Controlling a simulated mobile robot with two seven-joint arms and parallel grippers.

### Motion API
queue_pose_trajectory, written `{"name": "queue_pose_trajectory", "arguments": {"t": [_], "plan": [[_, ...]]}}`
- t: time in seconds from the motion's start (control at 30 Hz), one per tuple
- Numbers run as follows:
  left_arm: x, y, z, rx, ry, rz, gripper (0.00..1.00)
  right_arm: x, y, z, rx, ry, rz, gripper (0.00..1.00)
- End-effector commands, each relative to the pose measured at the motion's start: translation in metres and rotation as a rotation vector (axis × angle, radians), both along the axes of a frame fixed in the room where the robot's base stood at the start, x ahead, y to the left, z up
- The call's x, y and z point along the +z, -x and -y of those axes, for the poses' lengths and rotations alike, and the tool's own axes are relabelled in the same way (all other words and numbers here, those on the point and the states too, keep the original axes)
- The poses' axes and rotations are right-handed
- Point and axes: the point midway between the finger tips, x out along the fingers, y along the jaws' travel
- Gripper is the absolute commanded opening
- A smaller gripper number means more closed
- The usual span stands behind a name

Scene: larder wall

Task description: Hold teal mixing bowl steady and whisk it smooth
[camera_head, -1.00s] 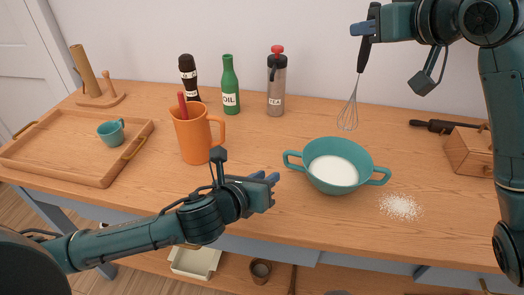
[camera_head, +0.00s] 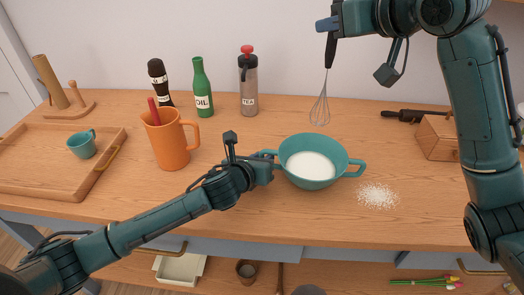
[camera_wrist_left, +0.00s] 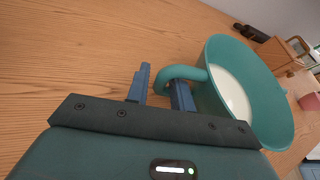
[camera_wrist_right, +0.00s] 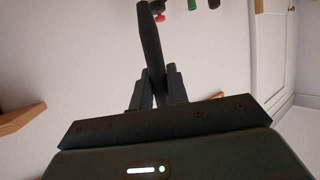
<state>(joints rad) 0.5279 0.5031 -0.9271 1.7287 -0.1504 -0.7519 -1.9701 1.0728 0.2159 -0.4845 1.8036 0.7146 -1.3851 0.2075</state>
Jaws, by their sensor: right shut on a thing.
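The teal mixing bowl (camera_head: 312,178) stands upright on the worktop with white contents (camera_head: 310,165). Its handles point left and right. My left gripper (camera_head: 266,168) is at the left handle. In the left wrist view my left gripper (camera_wrist_left: 160,88) is open, with its fingers on either side of the bowl's handle (camera_wrist_left: 190,72) and a gap showing. My right gripper (camera_head: 330,24) is shut on the black handle of the whisk (camera_head: 320,108). The whisk hangs wires down, above and behind the bowl, apart from it. The right wrist view shows the whisk handle (camera_wrist_right: 150,40) between the fingers.
Spilled white powder (camera_head: 377,196) lies right of the bowl. An orange jug (camera_head: 171,146) stands left, with a dark bottle (camera_head: 158,82), a green oil bottle (camera_head: 202,90) and a grey dispenser (camera_head: 249,88) behind. A wooden tray (camera_head: 40,132) holds a teal cup (camera_head: 82,145). A wooden box (camera_head: 437,140) is at right.

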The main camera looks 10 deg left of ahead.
Motion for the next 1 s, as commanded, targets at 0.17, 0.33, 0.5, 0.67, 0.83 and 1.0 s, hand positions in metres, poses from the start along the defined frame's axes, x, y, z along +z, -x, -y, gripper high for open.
{"name": "queue_pose_trajectory", "arguments": {"t": [0.17, 0.33, 0.5, 0.67, 0.83, 1.0], "plan": [[-0.0001, -0.0019, 0.001, -0.002, 0.001, 0.001, 0.23, 0.0003, 0.0, -0.0001, 0.0, -0.001, 0.001, 0.0], [-0.0001, -0.0017, 0.0009, -0.001, 0.001, 0.001, 0.19, 0.0003, 0.0, -0.0001, 0.0, -0.001, 0.001, 0.0], [-0.0002, -0.0015, 0.0008, -0.001, 0.001, 0.001, 0.05, 0.0003, 0.0, -0.0001, 0.0, -0.001, 0.001, 0.0], [-0.0003, -0.0015, 0.0008, -0.001, 0.001, 0.001, 0.0, 0.0002, 0.0001, -0.0001, 0.0, -0.001, 0.001, 0.0], [-0.0003, -0.0014, 0.0007, -0.001, 0.0, 0.0, 0.0, 0.0002, 0.0001, -0.0001, 0.0, -0.001, 0.001, 0.0], [-0.0004, -0.0013, 0.0007, -0.001, 0.0, 0.0, 0.03, 0.0002, 0.0001, -0.0001, 0.0, -0.001, 0.001, 0.0]]}}
